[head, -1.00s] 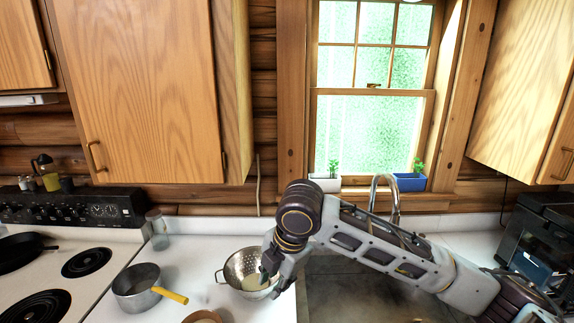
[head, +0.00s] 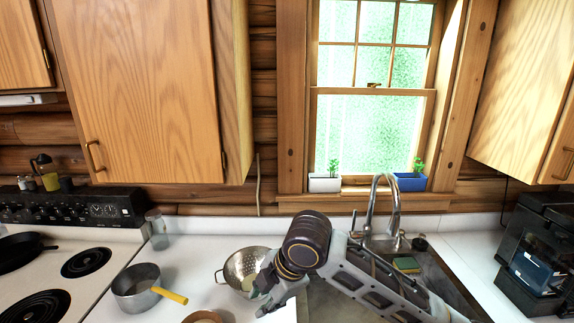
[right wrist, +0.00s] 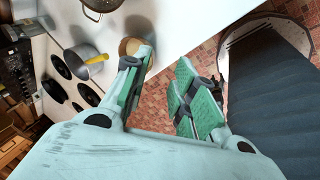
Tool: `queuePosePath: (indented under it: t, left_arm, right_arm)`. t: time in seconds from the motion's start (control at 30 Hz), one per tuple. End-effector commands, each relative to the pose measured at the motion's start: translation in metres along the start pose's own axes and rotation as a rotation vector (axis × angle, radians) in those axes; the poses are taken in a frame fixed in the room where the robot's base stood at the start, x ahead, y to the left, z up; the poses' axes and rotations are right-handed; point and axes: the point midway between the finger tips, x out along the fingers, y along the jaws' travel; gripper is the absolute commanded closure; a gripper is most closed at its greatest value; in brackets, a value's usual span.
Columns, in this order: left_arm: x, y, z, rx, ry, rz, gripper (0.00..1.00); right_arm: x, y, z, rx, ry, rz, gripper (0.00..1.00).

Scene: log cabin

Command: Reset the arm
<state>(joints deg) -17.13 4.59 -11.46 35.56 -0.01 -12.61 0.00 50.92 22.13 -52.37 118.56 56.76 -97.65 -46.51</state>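My right arm comes in from the right in the head view, and its gripper (head: 262,294) hangs over the counter, in front of the metal colander (head: 236,272). The right wrist view shows the two green-padded fingers of this gripper (right wrist: 167,88) apart with nothing between them. Floor tiles and the counter edge show behind the fingers. The colander is partly hidden by the gripper and shows only at the top edge of the right wrist view (right wrist: 98,8). My left gripper is in neither current view.
A saucepan with a yellow handle (head: 137,289) stands left of the colander. A round brown item (head: 204,317) sits at the front counter edge. The stove (head: 85,262) is at left. The sink (head: 440,283) with its faucet (head: 396,215) lies behind my arm. A black appliance (head: 538,250) stands at right.

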Motion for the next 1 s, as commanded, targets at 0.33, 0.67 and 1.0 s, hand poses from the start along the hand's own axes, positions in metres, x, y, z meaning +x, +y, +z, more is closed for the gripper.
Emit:
queuePosePath:
  t: [0.33, 0.67, 1.0]
  left_arm:
    - [0.000, 0.001, 0.001, 0.000, -0.001, 0.001, 0.60]
    - [0.000, 0.001, 0.001, 0.000, -0.002, 0.001, 0.60]
    - [0.000, 0.001, 0.002, 0.000, -0.002, 0.001, 0.60]
  right_arm:
    - [0.017, -0.013, -0.001, 0.191, 0.061, 0.049, 0.73]
    - [0.030, -0.027, 0.007, 0.392, 0.100, 0.089, 0.73]
    - [0.043, -0.046, 0.025, 0.618, 0.121, 0.123, 0.73]
